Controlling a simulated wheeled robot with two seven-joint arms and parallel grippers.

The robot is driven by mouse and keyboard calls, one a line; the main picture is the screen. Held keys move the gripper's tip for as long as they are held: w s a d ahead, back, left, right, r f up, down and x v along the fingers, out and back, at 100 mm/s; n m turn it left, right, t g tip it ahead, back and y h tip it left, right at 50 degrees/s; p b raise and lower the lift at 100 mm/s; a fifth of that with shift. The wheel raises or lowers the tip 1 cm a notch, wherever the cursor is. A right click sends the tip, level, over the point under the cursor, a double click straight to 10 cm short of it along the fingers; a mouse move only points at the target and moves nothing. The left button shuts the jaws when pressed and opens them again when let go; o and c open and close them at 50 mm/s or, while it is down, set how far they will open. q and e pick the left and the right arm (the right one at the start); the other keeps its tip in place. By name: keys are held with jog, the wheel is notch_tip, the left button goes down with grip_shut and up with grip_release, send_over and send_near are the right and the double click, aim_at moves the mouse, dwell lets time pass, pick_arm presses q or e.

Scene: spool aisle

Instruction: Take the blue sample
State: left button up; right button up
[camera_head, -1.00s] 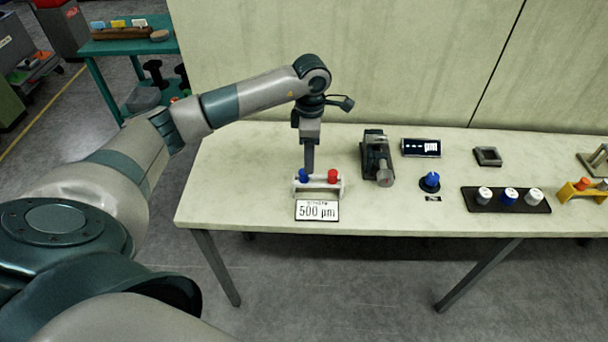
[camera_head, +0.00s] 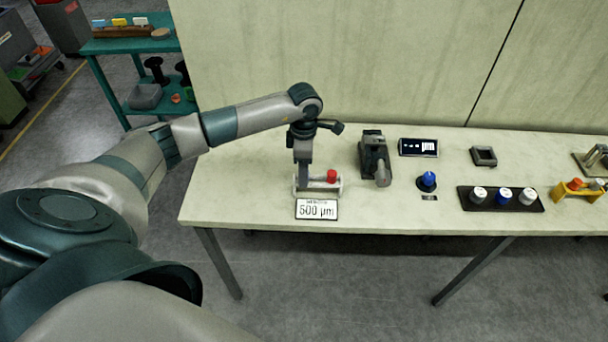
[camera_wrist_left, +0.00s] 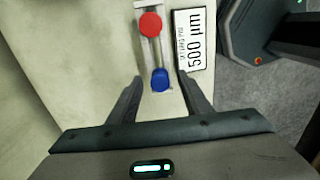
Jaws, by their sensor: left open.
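The blue sample (camera_wrist_left: 161,79) sits in a small white rack beside a red sample (camera_wrist_left: 150,24); the red one also shows in the head view (camera_head: 332,176). My left gripper (camera_wrist_left: 160,92) is open, with one finger on each side of the blue sample's end of the rack. In the head view the left gripper (camera_head: 303,184) is down at the rack (camera_head: 340,188) and hides the blue sample. Whether the fingers touch it cannot be told. My right gripper is not in view.
A "500 µm" card (camera_head: 317,209) lies in front of the rack. To the right stand a dark measuring device (camera_head: 374,157), a small display (camera_head: 418,147), a blue knob (camera_head: 427,181) and a black tray (camera_head: 462,198) with capped pots. The table's left part is clear.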

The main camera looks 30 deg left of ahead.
pick_arm(q)
jog(key=c, duration=1.1)
jog(key=shift+c, duration=0.2)
jog(key=shift+r, duration=0.1)
jog(key=shift+w+r+b, duration=0.1)
jog(key=shift+r+b, duration=0.35)
jog(key=shift+b, duration=0.1)
jog(key=r+b, duration=0.2)
jog(key=r, duration=0.1)
jog(key=shift+w+d, duration=0.2)
jog(key=shift+d, duration=0.2)
jog(key=w+d+r+b, duration=0.5)
jog(key=w+d+r, duration=0.1)
jog(key=d, duration=0.3)
jog(key=shift+r, duration=0.45)
jog(key=shift+a, duration=0.1)
